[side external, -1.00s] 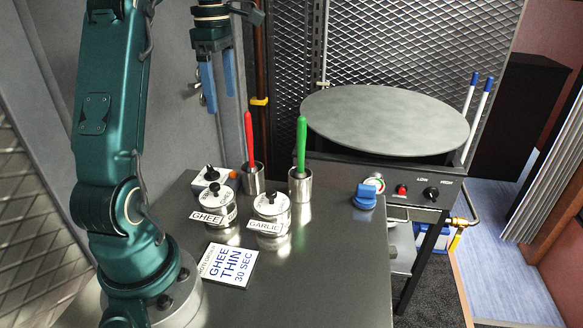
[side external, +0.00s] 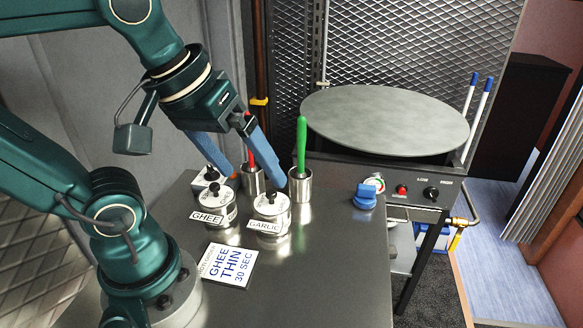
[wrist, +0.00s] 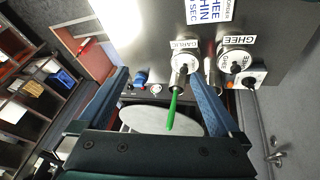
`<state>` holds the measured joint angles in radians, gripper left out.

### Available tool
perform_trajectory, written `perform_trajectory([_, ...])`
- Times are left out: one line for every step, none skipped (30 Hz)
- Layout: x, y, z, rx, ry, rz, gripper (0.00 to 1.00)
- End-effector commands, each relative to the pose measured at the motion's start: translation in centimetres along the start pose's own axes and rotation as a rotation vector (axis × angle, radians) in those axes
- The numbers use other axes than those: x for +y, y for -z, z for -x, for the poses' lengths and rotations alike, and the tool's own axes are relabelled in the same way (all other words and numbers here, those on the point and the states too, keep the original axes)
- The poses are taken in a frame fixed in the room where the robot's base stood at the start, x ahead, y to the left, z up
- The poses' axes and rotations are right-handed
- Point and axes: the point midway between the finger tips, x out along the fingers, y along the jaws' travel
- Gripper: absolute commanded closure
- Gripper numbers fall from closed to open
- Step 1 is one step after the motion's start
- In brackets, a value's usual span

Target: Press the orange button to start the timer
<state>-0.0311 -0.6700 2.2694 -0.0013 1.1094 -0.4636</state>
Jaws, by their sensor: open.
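In the wrist view the fingers (wrist: 158,74) are wide apart, with the timer beyond the right finger.
Pots labelled GHEE (side external: 215,208) and GARLIC (side external: 271,212) stand close by. A green-handled tool (side external: 301,145) and a red-handled tool (side external: 249,140) rise from metal cups. A sign (side external: 228,265) lies in front. A blue object (side external: 365,197) sits near the griddle (side external: 385,120).

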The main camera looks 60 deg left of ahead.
Motion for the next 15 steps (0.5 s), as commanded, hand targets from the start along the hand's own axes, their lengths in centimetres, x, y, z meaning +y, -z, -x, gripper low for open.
perform_trajectory([-0.2, -1.2, -0.8, 0.007, -0.015, -0.11, 0.0])
perform_trajectory([-0.3, -1.6, -1.2, 0.013, -0.02, -0.172, 0.0])
perform_trajectory([-0.4, -2.1, -1.8, 0.019, -0.024, -0.25, 0.0])
perform_trajectory([-0.6, -2.3, -2.2, 0.021, -0.023, -0.297, 0.0])
perform_trajectory([-0.7, -2.5, -2.6, 0.022, -0.022, -0.339, 0.0])
perform_trajectory([-0.7, -2.5, -2.9, 0.025, -0.022, -0.386, 0.0])
perform_trajectory([-0.7, -2.4, -3.0, 0.031, -0.023, -0.416, 0.0])
perform_trajectory([-0.6, -2.2, -3.0, 0.041, -0.025, -0.44, 0.0])
perform_trajectory([-0.4, -2.0, -3.0, 0.052, -0.027, -0.465, 0.0])
perform_trajectory([-0.4, -1.9, -2.9, 0.056, -0.028, -0.479, 0.0])
perform_trajectory([-0.4, -1.9, -2.9, 0.057, -0.028, -0.487, 0.0])
perform_trajectory([-0.4, -1.9, -2.9, 0.057, -0.027, -0.494, 0.0])
perform_trajectory([-0.4, -1.9, -2.9, 0.057, -0.027, -0.497, 0.0])
perform_trajectory([-0.4, -1.9, -2.9, 0.057, -0.027, -0.497, 0.0])
perform_trajectory([-0.4, -1.9, -2.9, 0.056, -0.027, -0.497, 0.0])
